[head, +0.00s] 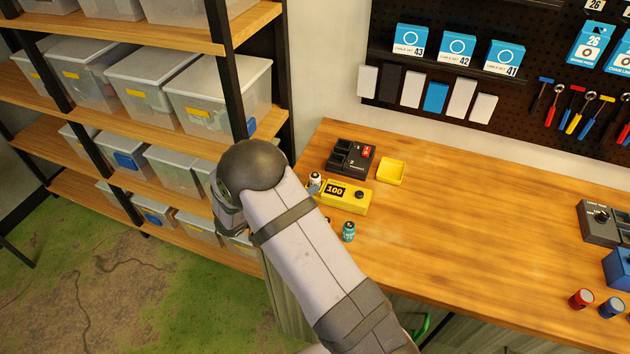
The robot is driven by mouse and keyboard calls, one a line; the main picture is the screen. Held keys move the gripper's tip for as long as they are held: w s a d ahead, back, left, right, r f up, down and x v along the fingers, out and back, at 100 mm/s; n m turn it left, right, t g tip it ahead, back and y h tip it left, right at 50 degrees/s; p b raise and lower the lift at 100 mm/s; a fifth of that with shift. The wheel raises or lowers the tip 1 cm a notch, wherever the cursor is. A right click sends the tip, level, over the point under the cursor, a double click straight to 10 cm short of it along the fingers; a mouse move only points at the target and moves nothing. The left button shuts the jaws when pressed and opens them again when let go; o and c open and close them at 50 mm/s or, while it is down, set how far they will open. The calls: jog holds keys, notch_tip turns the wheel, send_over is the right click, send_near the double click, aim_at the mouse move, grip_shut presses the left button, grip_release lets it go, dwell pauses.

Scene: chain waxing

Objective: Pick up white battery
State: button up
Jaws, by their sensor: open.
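A small white cylinder with a dark band, which looks like the white battery (316,180), stands on the wooden workbench (450,230) near its left edge. It is just left of a yellow device (345,196) marked 100, and my arm passes close to its left. I cannot tell whether it touches the device. My arm rises from the bottom of the head view to a dark rounded joint by the shelves. My gripper cannot be made out; the part beyond that joint is mostly hidden.
A teal battery (348,232) stands in front of the yellow device. A black device (351,157) and an open yellow tray (391,170) lie behind. Red (581,298) and blue (611,307) cylinders stand at right. Shelves with bins (150,85) are at left. The bench middle is clear.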

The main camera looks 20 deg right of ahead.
aim_at(312, 180)
jog(key=p+x, duration=0.2)
jog(key=x, duration=0.2)
jog(key=shift+d+p, duration=0.2)
jog(key=shift+p, duration=0.2)
jog(key=shift+w+d+f, duration=0.2)
jog(key=shift+d, duration=0.1)
grip_shut()
